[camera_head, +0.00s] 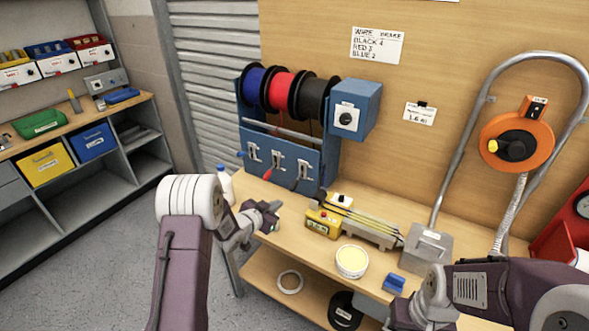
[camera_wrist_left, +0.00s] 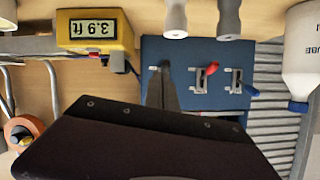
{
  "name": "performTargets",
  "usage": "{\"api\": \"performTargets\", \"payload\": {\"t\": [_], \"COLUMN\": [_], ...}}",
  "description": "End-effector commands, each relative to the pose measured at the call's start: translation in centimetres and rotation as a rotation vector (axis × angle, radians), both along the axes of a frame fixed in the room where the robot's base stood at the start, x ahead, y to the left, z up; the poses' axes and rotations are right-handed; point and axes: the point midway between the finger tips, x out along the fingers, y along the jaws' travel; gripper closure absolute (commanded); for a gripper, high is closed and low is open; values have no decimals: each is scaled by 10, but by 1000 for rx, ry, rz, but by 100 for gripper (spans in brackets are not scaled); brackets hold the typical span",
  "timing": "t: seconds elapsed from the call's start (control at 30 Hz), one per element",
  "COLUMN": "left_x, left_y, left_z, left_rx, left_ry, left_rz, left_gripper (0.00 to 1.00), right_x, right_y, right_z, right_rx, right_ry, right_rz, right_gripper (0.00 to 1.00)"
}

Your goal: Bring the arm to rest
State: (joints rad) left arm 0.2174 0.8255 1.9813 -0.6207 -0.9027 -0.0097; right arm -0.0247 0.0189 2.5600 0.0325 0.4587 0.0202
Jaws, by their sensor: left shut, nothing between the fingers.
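My left gripper (camera_head: 272,208) is shut and empty above the front left part of the workbench (camera_head: 267,268). In the left wrist view its closed fingers (camera_wrist_left: 162,88) appear as a dark upright shape in front of the blue panel. My right arm (camera_head: 500,290) comes in at the lower right of the head view. Its gripper fingers are not visible.
Behind my left gripper stands the blue wire rack (camera_head: 278,160) with blue, red and black spools. A yellow length meter (camera_head: 323,222), a cream-coloured round container (camera_head: 352,262) and a blue block (camera_head: 394,283) are on the bench. A white bottle (camera_head: 225,183) stands close to the left arm.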

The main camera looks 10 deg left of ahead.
Motion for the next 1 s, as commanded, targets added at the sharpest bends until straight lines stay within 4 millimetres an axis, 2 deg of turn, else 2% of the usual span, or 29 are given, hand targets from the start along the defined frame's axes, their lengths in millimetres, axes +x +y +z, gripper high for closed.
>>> {"api": "performTargets", "payload": {"t": [0.07, 0.13, 0.17, 0.27, 0.3, 0.37, 0.4, 0.47, 0.5, 0.7, 0.8, 0.9, 1.0], "left_x": [0, 5, 7, 7, 0, -18, -36, -72, -101, -237, -287, -318, -329], "left_y": [-4, -11, -16, -40, -47, -49, -46, -38, -31, -15, -15, -18, -18], "left_z": [0, 17, 29, 89, 113, 128, 128, 116, 102, 29, 6, -1, -3], "left_rx": [0, 6, 10, 20, 23, 32, 37, 37, 33, -1, -9, -13, -6], "left_ry": [-1, -31, -51, -140, -152, -100, -34, 111, 223, 737, 932, 1056, 1104], "left_rz": [-6, -22, -30, -63, -51, -1, 46, 133, 190, 382, 431, 455, 461], "left_gripper": [100, 100, 100, 100, 100, 100, 100, 100, 100, 100, 100, 100, 100], "right_x": [0, 0, 0, 0, 0, 0, 0, 0, 0, 0, 0, 0, 0], "right_y": [0, 0, 0, 0, 0, 0, 0, 0, 0, 0, 0, 0, 0], "right_z": [0, 0, 0, 0, 0, 0, 0, 0, 0, 0, 0, 0, 0], "right_rx": [0, 0, 0, 0, 0, 0, 0, 0, 0, 0, 0, 0, 0], "right_ry": [0, 0, 0, 0, 0, 0, 0, 0, 0, 0, 0, 0, 0], "right_rz": [0, 0, 0, 0, 0, 0, 0, 0, 0, 0, 0, 0, 0], "right_gripper": [100, 100, 100, 100, 100, 100, 100, 100, 100, 100, 100, 100, 100]}}
